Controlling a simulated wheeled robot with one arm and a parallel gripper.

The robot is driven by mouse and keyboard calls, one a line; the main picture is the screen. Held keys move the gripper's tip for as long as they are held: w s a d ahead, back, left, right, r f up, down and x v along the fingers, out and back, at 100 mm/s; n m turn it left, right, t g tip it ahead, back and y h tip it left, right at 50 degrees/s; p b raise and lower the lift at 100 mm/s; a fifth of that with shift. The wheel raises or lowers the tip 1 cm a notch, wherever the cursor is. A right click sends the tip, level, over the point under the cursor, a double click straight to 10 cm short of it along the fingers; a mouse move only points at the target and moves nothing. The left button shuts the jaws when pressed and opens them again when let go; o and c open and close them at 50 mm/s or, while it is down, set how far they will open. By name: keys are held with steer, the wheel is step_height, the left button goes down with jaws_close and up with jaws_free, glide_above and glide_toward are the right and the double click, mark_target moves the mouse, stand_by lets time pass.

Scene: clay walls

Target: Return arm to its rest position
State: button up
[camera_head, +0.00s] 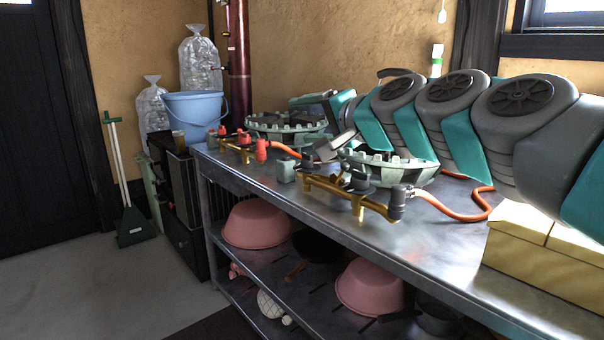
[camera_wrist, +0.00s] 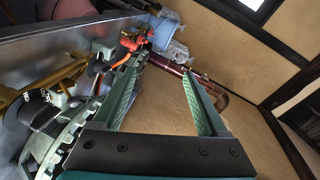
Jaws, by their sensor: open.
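My grey and teal arm (camera_head: 455,100) reaches in from the right, above the metal counter. In the head view its end is above and behind the gas burners, and the teal and grey-green gripper (camera_head: 312,100) shows there small and partly hidden. The near burner ring (camera_wrist: 72,130) shows close beside the left finger.
The metal counter (camera_head: 240,172) carries a near burner (camera_head: 405,168), a far burner (camera_head: 285,133), brass gas pipes (camera_head: 345,196), orange hoses and a yellow box (camera_head: 540,265). Pink bowls (camera_head: 257,225) sit on the shelf below.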

steer(key=s+f+n+g+h, duration=0.2)
steer(key=s+f+n+g, duration=0.15)
steer(key=s+f, duration=0.65)
steer(key=s+f+n+g+h, duration=0.2)
steer(key=s+f+g, duration=0.35)
steer(key=f, duration=0.85)
steer(key=s+d+f+g+h, duration=0.1)
steer(key=s+d+f+g, duration=0.1)
steer(key=s+d+f, duration=0.2)
steer(key=s+d+f+n+g+h+p, duration=0.1)
steer(key=s+d+f, duration=0.4)
steer(key=s, duration=0.6)
steer(key=s+d+f+g+h, duration=0.3)
steer(key=s+d+f, duration=0.2)
steer(key=s, duration=0.2)
steer(key=shift+s+p, duration=0.3)
steer(key=shift+n, duration=0.25)
steer(key=shift+c, duration=0.2)
